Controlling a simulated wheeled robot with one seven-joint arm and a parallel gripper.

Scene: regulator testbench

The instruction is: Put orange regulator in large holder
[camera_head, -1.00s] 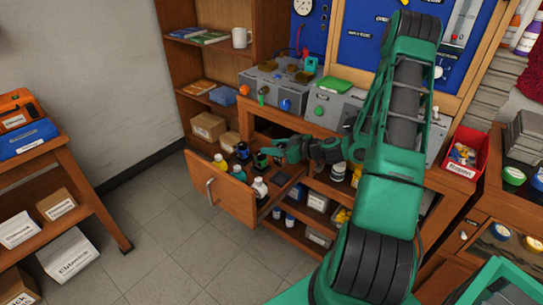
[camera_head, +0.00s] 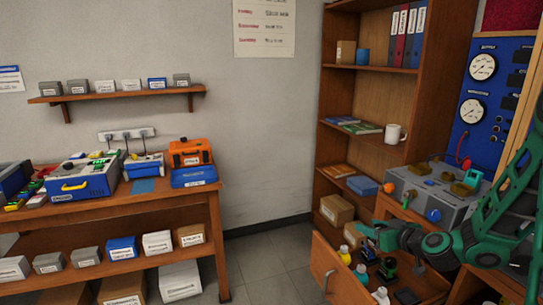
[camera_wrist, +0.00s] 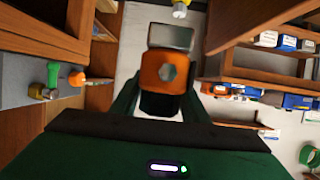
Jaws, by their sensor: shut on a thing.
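My gripper (camera_wrist: 161,104) is shut on the orange regulator (camera_wrist: 162,72) in the wrist view. The regulator has an orange body with a grey hexagonal centre, a grey block beyond it and a dark lower part between the fingers. In the head view my gripper (camera_head: 371,236) is small, above the open drawer (camera_head: 335,281) at the lower right. The regulator is too small there to make out. I cannot tell which thing is the large holder.
The drawer holds several bottles and dark items. A grey bench unit (camera_head: 432,192) with coloured knobs stands behind my arm. A tall wooden shelf (camera_head: 368,97) rises beyond it. At left, a wooden table (camera_head: 135,208) carries blue devices and an orange case (camera_head: 190,153). Open floor lies between.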

